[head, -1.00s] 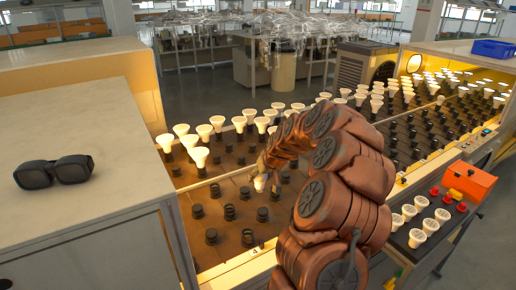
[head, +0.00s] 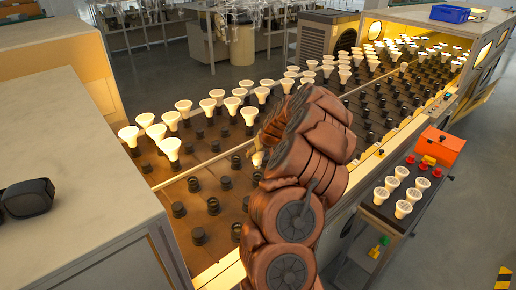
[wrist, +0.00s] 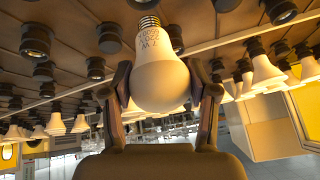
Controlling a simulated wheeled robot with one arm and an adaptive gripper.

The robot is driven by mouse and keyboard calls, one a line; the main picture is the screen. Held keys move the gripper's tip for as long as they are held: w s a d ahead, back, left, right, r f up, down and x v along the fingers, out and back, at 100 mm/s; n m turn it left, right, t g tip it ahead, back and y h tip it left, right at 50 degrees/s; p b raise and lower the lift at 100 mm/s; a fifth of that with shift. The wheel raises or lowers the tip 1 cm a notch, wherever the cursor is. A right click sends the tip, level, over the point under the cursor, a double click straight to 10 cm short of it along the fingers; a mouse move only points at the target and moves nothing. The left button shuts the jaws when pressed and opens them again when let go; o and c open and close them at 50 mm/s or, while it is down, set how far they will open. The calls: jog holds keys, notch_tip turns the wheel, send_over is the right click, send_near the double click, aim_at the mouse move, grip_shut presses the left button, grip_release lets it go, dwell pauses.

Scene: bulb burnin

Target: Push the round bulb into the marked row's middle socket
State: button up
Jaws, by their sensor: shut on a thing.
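My gripper (wrist: 160,100) is shut on the round bulb (wrist: 158,72) in the wrist view, a finger on each side of the white glass. Its metal screw base points to the top of the picture, where black sockets (wrist: 110,38) sit in the brown board. The base is apart from any socket as far as I can tell. In the head view the bulb (head: 257,159) is a small pale spot beside my arm, over the board; my arm hides most of the gripper. Empty black sockets (head: 213,206) stand in rows at the near left. I cannot make out a row marking.
Lit reflector bulbs (head: 183,107) fill the back rows. A side cart (head: 382,213) at the right holds several white bulbs, red pieces and an orange box (head: 438,149). Dark glasses (head: 27,198) lie on the left cabinet (head: 75,200). A rail (head: 200,166) crosses the board.

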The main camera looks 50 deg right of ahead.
aim_at(260, 162)
jog(key=shift+f, duration=0.65)
jog(key=shift+s+b, duration=0.2)
jog(key=shift+b, duration=0.2)
jog(key=shift+f+b, duration=1.55)
jog(key=shift+f, duration=0.55)
jog(key=o, duration=1.2)
jog(key=shift+r, duration=0.1)
jog(key=v, duration=1.2)
